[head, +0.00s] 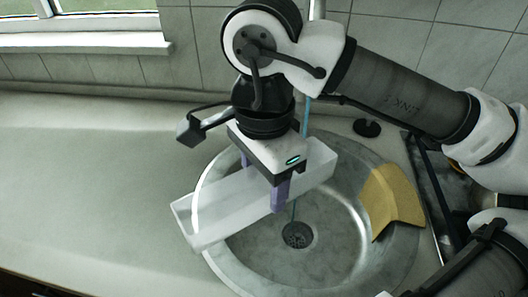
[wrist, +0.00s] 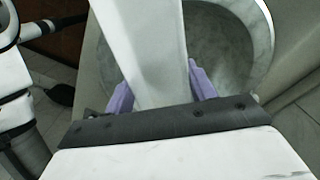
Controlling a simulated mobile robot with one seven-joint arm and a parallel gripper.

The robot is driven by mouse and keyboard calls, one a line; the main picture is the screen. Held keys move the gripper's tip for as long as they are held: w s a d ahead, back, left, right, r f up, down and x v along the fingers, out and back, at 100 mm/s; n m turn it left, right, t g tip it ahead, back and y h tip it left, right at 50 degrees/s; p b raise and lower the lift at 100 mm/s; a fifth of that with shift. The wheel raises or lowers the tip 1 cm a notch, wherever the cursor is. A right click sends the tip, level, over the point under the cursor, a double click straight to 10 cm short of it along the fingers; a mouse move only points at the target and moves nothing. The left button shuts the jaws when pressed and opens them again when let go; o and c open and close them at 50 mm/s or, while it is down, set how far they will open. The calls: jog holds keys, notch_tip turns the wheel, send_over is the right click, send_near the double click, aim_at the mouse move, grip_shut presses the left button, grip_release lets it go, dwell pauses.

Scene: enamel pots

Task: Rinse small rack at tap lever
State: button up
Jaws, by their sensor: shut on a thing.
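The small rack (head: 210,207) is a long white open-topped trough, held tilted over the sink (head: 340,245). My gripper (head: 264,180) is shut on it, with purple fingers at its two long sides. In the wrist view the rack (wrist: 150,45) runs away from my gripper (wrist: 160,88) between the fingers. A thin blue-green line (head: 306,117), which looks like a water stream, shows behind the gripper and again below the rack, above the drain. I cannot tell if it touches the rack. A pale upright pipe (head: 317,10) rises behind my arm; the tap lever cannot be made out.
A yellow cloth or sponge (head: 393,200) lies over the sink's right side. A small black round piece (head: 367,127) sits behind the sink. The drain (head: 297,235) is uncovered. The counter (head: 90,190) to the left is clear. A tiled wall and window sill (head: 85,42) stand behind.

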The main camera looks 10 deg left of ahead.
aim_at(258, 201)
dwell(0.4)
jog(key=shift+s+r+p, duration=1.35)
jog(key=shift+s+r, duration=0.45)
jog(key=shift+s, duration=0.3)
jog(key=shift+s+a+r, duration=0.1)
jog(key=shift+s+r, duration=0.1)
jog(key=shift+s, duration=0.25)
jog(key=shift+w+f, duration=0.1)
jog(key=w+f+b, duration=0.1)
jog(key=w+f, duration=0.1)
jog(key=w+f+b, duration=0.2)
jog(key=shift+w, duration=0.25)
jog(key=shift+w+r, duration=0.1)
jog(key=shift+w, duration=1.35)
